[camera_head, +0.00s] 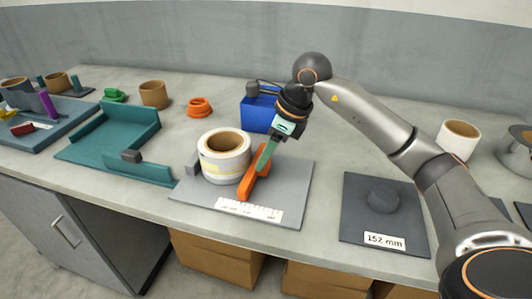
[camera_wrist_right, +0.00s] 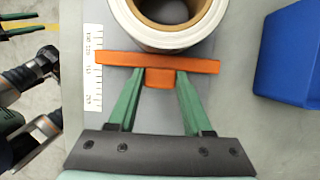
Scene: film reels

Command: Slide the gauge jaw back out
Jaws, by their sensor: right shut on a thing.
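The orange gauge jaw (camera_head: 246,187) stands on the grey gauge plate (camera_head: 293,185), along the right side of a pale film reel (camera_head: 225,166). A grey fixed block (camera_head: 192,162) is on the reel's left side. In the wrist view the orange jaw (camera_wrist_right: 110,60) lies close against the reel (camera_wrist_right: 182,40); I cannot tell whether they touch. My right gripper (camera_head: 263,160) is shut on the jaw's tab (camera_wrist_right: 160,79), between its green fingers. Parts of what looks like my left gripper (camera_wrist_right: 20,28) show at the wrist view's left edge; its opening is unclear.
A white scale (camera_head: 248,210) runs along the plate's front edge. A blue bin (camera_head: 257,114) stands behind, and an orange ring (camera_head: 199,107) lies back left. A teal tray (camera_head: 120,133) is to the left. A dark pad labelled 152 mm (camera_head: 360,222) is to the right, with clear table between.

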